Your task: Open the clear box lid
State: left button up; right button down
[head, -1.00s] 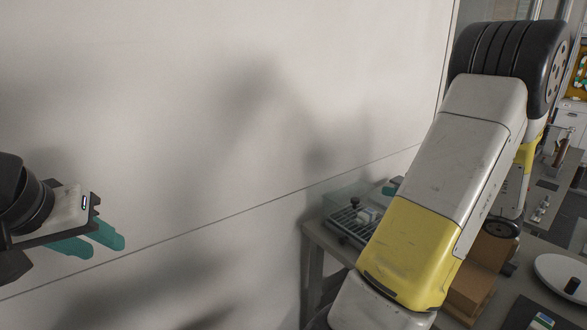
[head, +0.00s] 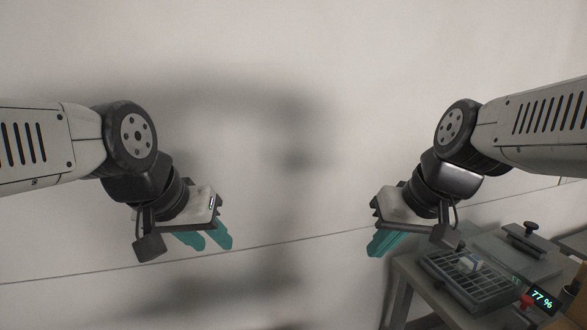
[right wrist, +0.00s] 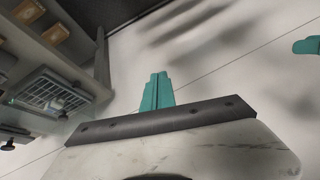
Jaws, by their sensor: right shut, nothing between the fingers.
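A box with a dark grid tray (head: 447,272) sits on the table at the lower right of the head view, with a small white block (head: 469,263) on the grid. A grey panel with a dark handle (head: 526,238) lies beside it; I cannot tell whether this is the clear lid. The box also shows at the left of the right wrist view (right wrist: 45,82). My right gripper (head: 384,244) is shut and empty, left of the box and apart from it. My left gripper (head: 204,239) is open and empty before the wall, farther left.
A display reading 77 % (head: 541,300) and a red knob (head: 526,302) stand at the box's near right. The table (head: 409,290) ends left of the box. A plain wall (head: 290,60) fills the background. Orange-brown boxes (right wrist: 55,34) show upper left in the right wrist view.

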aim_at(461, 244)
jog(key=z, duration=1.45)
